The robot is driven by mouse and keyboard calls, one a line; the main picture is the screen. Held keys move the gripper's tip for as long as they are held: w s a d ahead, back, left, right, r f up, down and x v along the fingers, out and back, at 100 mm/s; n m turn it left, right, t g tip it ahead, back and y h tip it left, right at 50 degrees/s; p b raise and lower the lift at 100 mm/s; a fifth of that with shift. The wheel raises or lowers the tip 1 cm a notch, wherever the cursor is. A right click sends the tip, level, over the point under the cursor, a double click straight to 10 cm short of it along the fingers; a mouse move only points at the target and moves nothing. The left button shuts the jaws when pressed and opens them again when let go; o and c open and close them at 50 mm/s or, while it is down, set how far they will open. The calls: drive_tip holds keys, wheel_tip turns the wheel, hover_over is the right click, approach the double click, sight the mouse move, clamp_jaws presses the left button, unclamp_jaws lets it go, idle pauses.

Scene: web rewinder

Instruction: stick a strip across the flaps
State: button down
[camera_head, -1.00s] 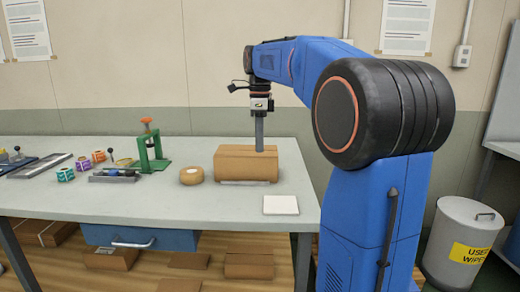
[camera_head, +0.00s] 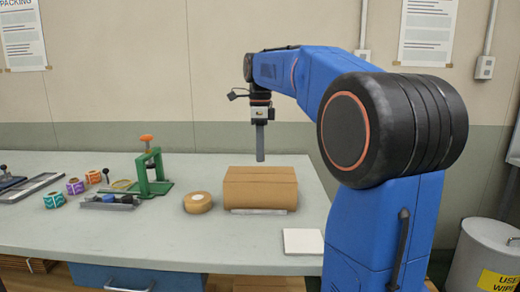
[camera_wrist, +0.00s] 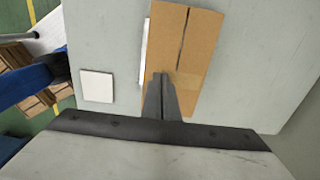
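A brown carton (camera_head: 260,190) lies on the grey bench, its top flaps meeting at a dark seam in the wrist view (camera_wrist: 181,35). A slightly lighter band (camera_wrist: 190,80) seems to cross the seam near the gripper; I cannot be sure it is a tape strip. A roll of brown tape (camera_head: 198,202) lies flat just left of the carton. My gripper (camera_head: 260,160) points down over the carton's back edge, its tips apart from the top in the head view. Its fingers (camera_wrist: 159,78) look closed together, with nothing visible between them.
A white square pad (camera_head: 303,241) lies at the bench's front right. A green press (camera_head: 151,172), several coloured rolls (camera_head: 75,186) and a small tool tray (camera_head: 108,202) stand to the left. A thin white piece (camera_head: 260,211) shows along the carton's front base.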

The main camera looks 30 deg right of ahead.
sight(260, 178)
drive_tip(key=shift+f, duration=2.35)
drive_tip(key=shift+f, duration=0.35)
drive_tip(key=c, duration=0.6)
unclamp_jaws()
drive_tip(key=shift+o, duration=0.2)
wheel_tip(260, 178, up, 7)
idle(0.5)
